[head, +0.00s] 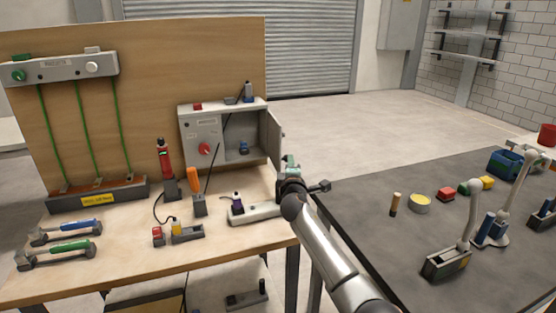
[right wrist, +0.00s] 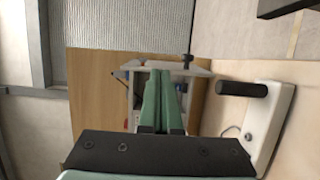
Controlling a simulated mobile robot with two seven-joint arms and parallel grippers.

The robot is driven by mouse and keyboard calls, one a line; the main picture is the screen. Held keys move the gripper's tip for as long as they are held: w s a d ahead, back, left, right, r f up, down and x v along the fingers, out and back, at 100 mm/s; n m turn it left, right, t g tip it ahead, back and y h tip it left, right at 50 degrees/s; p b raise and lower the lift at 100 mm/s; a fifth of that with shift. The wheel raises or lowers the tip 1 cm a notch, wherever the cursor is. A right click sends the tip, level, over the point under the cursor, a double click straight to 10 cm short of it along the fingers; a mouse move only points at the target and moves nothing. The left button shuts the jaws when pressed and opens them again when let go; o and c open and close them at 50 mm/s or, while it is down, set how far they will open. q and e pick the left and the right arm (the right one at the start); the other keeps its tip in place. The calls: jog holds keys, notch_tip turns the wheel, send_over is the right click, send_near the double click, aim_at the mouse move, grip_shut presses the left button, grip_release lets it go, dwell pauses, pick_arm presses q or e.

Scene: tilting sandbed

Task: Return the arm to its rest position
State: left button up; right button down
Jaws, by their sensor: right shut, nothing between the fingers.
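My right arm comes in from the bottom right in the head view. Its gripper (head: 291,163) is over the right end of the wooden bench, in front of the open grey cabinet (head: 200,150). In the right wrist view the green fingers (right wrist: 160,88) are together, with nothing between them. The fingers point toward the cabinet, which shows behind them. A pale block with a black handle (right wrist: 243,89) is to the right of the fingers in that view, apart from them. My left gripper is not in view.
A pale base (head: 256,214) lies on the bench, partly behind my right wrist. Hammers (head: 65,250), a red device (head: 166,165) and a rack with green cords (head: 60,68) are further left. A dark table (head: 375,235) with several small objects stands right. Open floor lies behind.

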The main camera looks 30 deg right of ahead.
jog(key=s+a+f+m+g+y, duration=0.1)
jog(key=s+a+f+y, duration=0.1)
jog(key=s+a+f, duration=0.45)
jog(key=s+a+f+m+g+y, duration=0.1)
jog(key=s+a+f+y, duration=0.15)
jog(key=f, duration=0.75)
jog(key=s+a+f+m+y, duration=0.1)
jog(key=s+a+f+y, duration=0.1)
jog(key=s+a+f, duration=0.5)
jog(key=s+a+f+m+g+y, duration=0.1)
jog(key=s+a+f+m, duration=0.1)
jog(key=s, duration=0.6)
jog(key=s+a+f+m+g+y, duration=0.1)
jog(key=s+a+f+m+y, duration=0.1)
jog(key=s+a+f, duration=0.2)
jog(key=s+a+f+m+g+y, duration=0.2)
jog(key=s+a, duration=0.4)
jog(key=s, duration=0.6)
jog(key=shift+s+a+f+m, duration=0.2)
jog(key=shift+a+f+m, duration=0.1)
jog(key=shift+f, duration=0.6)
jog(key=shift+d+y, duration=0.15)
jog(key=shift+y, duration=0.1)
